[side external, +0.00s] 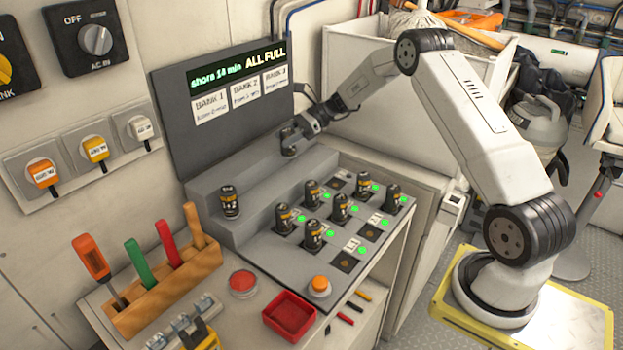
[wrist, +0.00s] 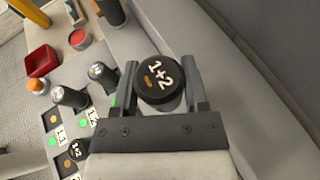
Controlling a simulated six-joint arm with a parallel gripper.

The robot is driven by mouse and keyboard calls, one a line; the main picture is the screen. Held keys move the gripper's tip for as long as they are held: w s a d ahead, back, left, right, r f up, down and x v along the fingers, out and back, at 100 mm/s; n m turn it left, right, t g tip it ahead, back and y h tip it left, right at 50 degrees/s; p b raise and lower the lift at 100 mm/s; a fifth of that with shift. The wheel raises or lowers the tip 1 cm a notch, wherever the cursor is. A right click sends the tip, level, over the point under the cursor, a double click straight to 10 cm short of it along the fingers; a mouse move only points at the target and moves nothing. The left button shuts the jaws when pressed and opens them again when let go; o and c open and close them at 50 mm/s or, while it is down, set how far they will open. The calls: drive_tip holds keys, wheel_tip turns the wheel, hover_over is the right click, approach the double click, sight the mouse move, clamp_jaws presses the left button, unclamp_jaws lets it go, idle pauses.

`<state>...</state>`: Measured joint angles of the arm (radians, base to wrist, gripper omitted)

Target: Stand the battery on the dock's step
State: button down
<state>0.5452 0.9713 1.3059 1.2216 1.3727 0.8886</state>
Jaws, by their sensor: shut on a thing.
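My gripper (side external: 290,140) is at the right part of the dock's grey step (side external: 262,185), close to its top. In the wrist view my gripper (wrist: 160,88) is shut on a black battery (wrist: 160,80) whose cap reads "1+2". In the side view the fingers mostly hide this battery, and I cannot tell whether it touches the step. Another black battery (side external: 230,201) stands upright at the step's left end. Several batteries (side external: 312,234) stand in the sockets of the lower dock panel (side external: 285,262), with green lights beside them. A few sockets (side external: 345,262) are empty.
A dark display panel (side external: 238,68) reading "ALL FULL" rises behind the step. An orange button (side external: 320,285), red tray (side external: 289,314), red round tin (side external: 243,282) and wooden tool rack (side external: 165,285) lie to the front and left. The step between my gripper and the standing battery is clear.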

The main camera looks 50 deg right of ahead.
sight(288, 156)
drive_tip(key=shift+f, duration=2.65)
drive_tip(key=shift+s+f, duration=0.1)
drive_tip(key=shift+f, duration=0.15)
unclamp_jaws()
drive_tip(key=shift+r+v, duration=0.2)
drive_tip(key=shift+v, duration=1.85)
drive_tip(key=shift+r+v, duration=0.15)
drive_tip(key=shift+v, duration=1.85)
drive_tip(key=shift+a, duration=0.2)
